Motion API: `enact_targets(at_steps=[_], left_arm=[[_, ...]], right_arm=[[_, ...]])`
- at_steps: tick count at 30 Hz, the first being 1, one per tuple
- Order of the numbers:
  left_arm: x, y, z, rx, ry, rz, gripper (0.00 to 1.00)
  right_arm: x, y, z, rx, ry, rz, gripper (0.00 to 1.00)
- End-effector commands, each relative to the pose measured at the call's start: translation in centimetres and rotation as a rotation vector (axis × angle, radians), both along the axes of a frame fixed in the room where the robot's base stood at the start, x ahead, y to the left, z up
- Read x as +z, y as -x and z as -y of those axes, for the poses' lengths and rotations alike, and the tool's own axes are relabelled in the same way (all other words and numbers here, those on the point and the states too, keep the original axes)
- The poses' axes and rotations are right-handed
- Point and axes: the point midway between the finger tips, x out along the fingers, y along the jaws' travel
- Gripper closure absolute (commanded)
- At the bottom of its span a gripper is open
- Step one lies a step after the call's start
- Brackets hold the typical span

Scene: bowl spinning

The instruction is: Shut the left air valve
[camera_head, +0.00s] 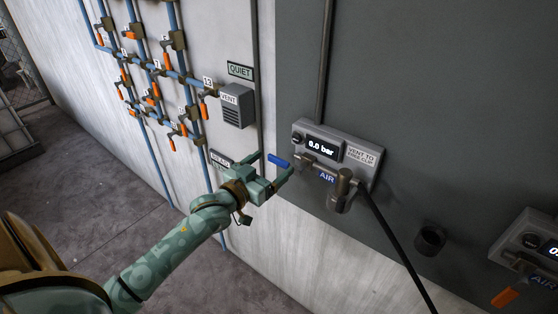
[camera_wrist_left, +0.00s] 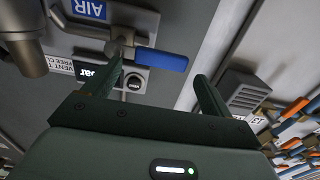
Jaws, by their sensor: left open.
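The left air valve has a blue lever handle (camera_head: 278,160) that sticks out to the left of its panel. Its stem joins a metal pipe marked AIR (camera_head: 327,178), below a display (camera_head: 322,147) lit with a bar reading whose first digit I cannot read surely. In the left wrist view the blue handle (camera_wrist_left: 160,59) lies just ahead of my fingertips, in the gap between them. My left gripper (camera_head: 274,164) is open, with one finger on each side of the handle; I cannot tell whether either touches it. My right gripper is not in view.
A second AIR panel (camera_head: 532,243) with an orange handle (camera_head: 505,297) is at the right edge. A black hose (camera_head: 398,245) hangs from the left panel's fitting (camera_head: 342,185). Blue pipes with several orange-handled valves and a grey VENT box (camera_head: 236,105) are on the wall to the left.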

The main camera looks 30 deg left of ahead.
Motion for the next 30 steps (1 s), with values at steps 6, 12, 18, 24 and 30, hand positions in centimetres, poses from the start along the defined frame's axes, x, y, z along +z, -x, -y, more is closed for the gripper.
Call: enact_targets(at_steps=[6, 12, 18, 24, 30], left_arm=[[-0.1, -3.3, 0.3, 0.000, 0.001, -0.001, 0.15], [-0.1, -4.1, 0.3, 0.000, 0.001, -0.002, 0.15], [-0.1, -4.1, 0.3, 0.000, 0.001, -0.002, 0.18], [0.0, -4.0, 0.3, 0.000, 0.001, -0.002, 0.74], [-0.1, -4.0, 0.3, 0.000, 0.010, -0.003, 0.78]], right_arm=[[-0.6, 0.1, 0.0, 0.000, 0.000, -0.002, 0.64], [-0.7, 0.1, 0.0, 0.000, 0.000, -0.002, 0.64], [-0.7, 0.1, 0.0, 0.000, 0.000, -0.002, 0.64], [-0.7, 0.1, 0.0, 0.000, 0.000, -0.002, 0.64], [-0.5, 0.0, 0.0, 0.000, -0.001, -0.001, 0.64]])
